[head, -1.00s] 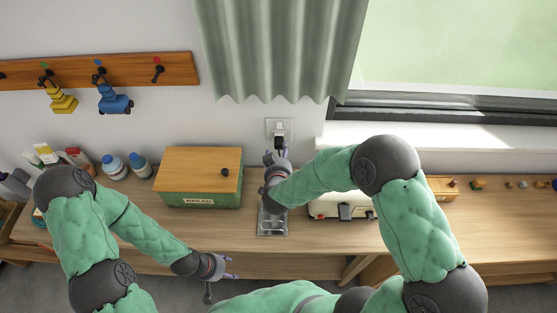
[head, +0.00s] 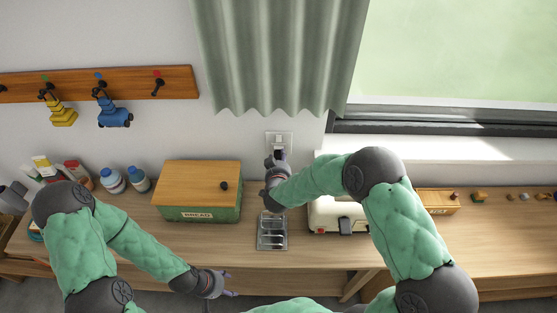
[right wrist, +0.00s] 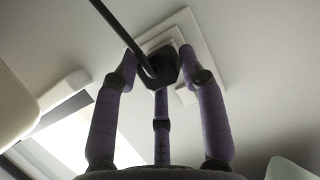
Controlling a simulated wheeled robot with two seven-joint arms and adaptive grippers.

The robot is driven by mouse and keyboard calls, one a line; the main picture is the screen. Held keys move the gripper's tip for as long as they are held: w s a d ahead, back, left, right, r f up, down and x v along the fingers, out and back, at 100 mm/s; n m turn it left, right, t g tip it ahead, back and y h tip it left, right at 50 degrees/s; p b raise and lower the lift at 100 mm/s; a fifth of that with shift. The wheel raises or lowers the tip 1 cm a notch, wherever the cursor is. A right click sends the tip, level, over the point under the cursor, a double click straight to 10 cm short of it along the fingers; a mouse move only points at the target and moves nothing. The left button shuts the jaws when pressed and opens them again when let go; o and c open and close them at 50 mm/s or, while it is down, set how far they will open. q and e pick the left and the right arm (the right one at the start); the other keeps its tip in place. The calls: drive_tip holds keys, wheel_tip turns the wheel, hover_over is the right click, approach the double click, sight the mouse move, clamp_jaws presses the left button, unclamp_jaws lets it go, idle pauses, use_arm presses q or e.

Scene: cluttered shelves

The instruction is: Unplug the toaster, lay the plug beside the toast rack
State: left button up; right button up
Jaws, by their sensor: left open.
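The white wall socket (head: 279,138) is on the wall behind the counter; the gripper mostly hides the plug in the head view. In the right wrist view the dark plug (right wrist: 160,66) is at the socket plate (right wrist: 190,30), with its cord running up and left. My right gripper (head: 277,160) has its fingers around the plug; whether they press on it is unclear. The cream toaster (head: 325,214) stands on the counter, partly hidden by my right arm. The metal toast rack (head: 271,233) stands left of it. My left gripper (head: 226,284) is open and empty before the counter's front edge.
A green bread box (head: 200,205) with a wooden lid stands left of the rack. Bottles (head: 113,180) stand further left. A wooden box (head: 436,203) and small items are at the right. Some bare counter (head: 240,257) shows around the rack.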

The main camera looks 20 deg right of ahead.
drive_tip(key=o, duration=1.1)
drive_tip(key=shift+c, duration=0.2)
